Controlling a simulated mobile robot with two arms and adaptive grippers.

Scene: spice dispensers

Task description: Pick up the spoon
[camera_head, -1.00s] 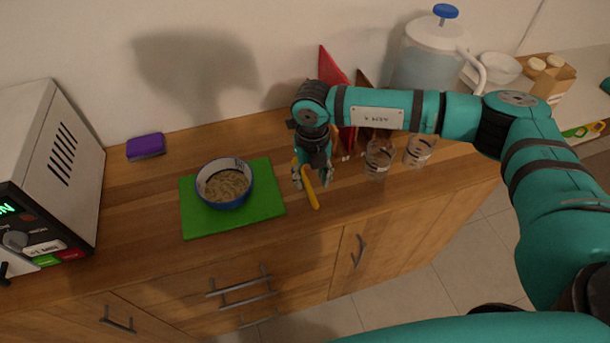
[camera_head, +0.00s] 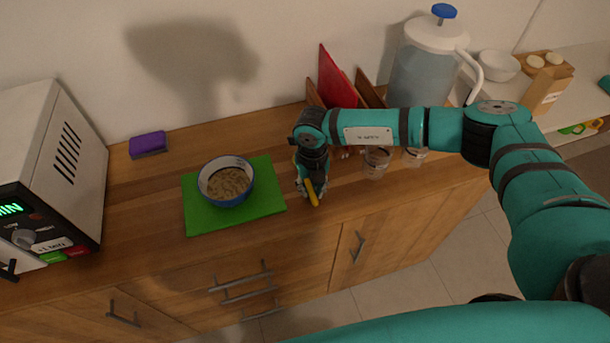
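The yellow spoon (camera_head: 311,194) lies on the wooden counter, right of the green board, with its near end showing below my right gripper. My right gripper (camera_head: 312,190) points down over the spoon at counter height. Its two fingers stand apart, one on each side of the spoon. The gripper hides much of the spoon, and contact with it is hard to see. My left gripper is out of view.
A bowl of food (camera_head: 227,184) sits on the green board (camera_head: 210,218). Two glasses (camera_head: 376,163) stand close on the right. A red board (camera_head: 337,80) and a water jug (camera_head: 424,75) are behind. A purple sponge (camera_head: 148,144) and a microwave (camera_head: 70,165) are left.

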